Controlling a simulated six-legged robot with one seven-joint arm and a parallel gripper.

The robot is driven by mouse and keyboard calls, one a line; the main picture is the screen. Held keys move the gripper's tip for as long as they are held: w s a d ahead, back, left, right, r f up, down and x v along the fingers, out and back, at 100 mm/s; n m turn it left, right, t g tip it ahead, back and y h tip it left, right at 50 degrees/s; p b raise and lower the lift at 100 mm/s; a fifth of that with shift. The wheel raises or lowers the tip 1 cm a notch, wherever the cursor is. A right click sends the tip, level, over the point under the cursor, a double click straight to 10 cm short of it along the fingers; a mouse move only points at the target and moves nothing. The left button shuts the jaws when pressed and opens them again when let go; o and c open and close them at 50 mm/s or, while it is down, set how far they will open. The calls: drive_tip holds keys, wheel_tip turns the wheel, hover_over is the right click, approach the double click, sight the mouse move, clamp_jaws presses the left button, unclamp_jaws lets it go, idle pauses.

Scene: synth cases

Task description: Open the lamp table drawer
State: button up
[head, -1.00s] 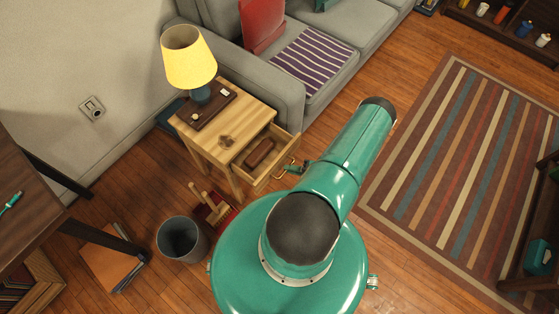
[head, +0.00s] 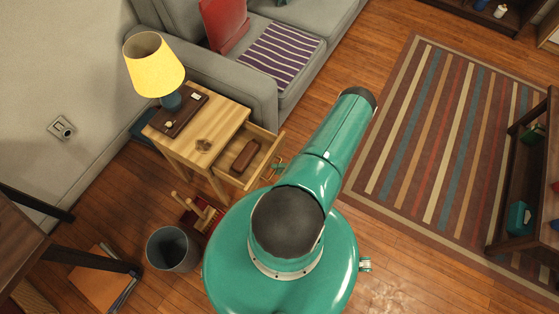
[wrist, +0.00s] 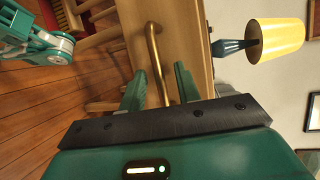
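The lamp table (head: 222,116) is light wood and stands beside the sofa. Its drawer (head: 262,141) is pulled out, with a brown box (head: 243,155) inside. The brass drawer handle (head: 268,173) shows at the drawer's front, partly hidden by my arm. In the wrist view the handle (wrist: 155,55) runs between the two green fingers of my gripper (wrist: 160,88). The fingers stand apart, with a gap visible on each side of the bar. The head view does not clearly show the fingers.
A yellow lamp (head: 154,66) and a dark tray (head: 184,118) are on the table.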

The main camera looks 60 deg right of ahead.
drive_tip(key=v, duration=1.4)
